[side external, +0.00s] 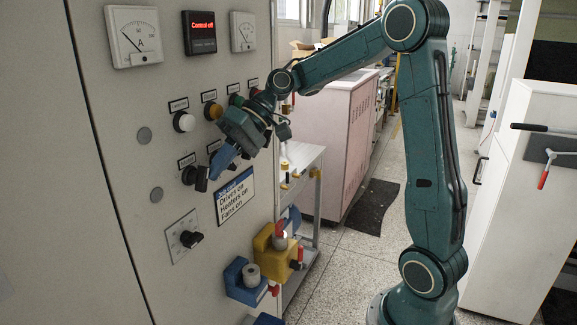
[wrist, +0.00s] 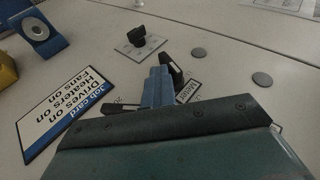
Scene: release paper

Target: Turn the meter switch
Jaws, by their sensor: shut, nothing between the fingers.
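The meter switch is a black knob (wrist: 173,69) beside a plate that reads "Meter" (wrist: 188,92) in the wrist view. In the side view the black knob (side external: 200,178) sticks out from the panel below its small label. My gripper (side external: 219,167) has blue fingers that are shut and empty. Their tips are right of the knob in the side view and just left of it in the wrist view (wrist: 158,75). I cannot tell whether they touch it. A second black knob (wrist: 122,107) is partly hidden by my gripper.
The job card (side external: 235,195) is on the panel right of the switch. A rotary selector (side external: 188,239) is below. Blue (side external: 246,279) and yellow (side external: 272,250) blocks stick out lower down. The display (side external: 201,32) reads "Control off".

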